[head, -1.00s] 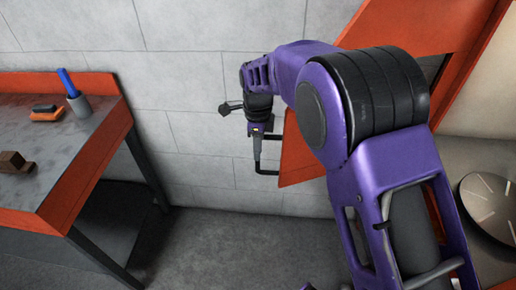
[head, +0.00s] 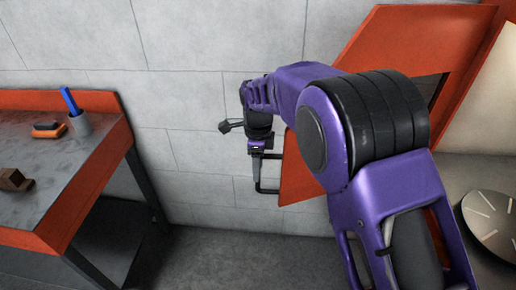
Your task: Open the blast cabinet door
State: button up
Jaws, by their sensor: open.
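The orange blast cabinet door (head: 302,183) stands swung out from the cabinet, towards the left, in the head view. A dark gap shows between it and the cabinet's orange frame (head: 474,62). My arm hides the middle of the door. A black bar handle (head: 270,191) sticks out from the door's left edge. My gripper (head: 256,172) is at the handle's upright bar, pointing down, with its fingers overlapping the bar. Its jaws are open. I cannot tell whether they touch the bar.
A workbench (head: 62,212) with an orange edge stands at the left. It holds a grey cup (head: 80,124) with a blue item, an orange-and-black object (head: 48,130) and a brown block (head: 14,180). A round grey disc (head: 492,222) lies at right. Floor between is clear.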

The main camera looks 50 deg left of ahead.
notch_tip(320, 180, up, 17)
jog(key=p, duration=0.1)
dwell(0.5)
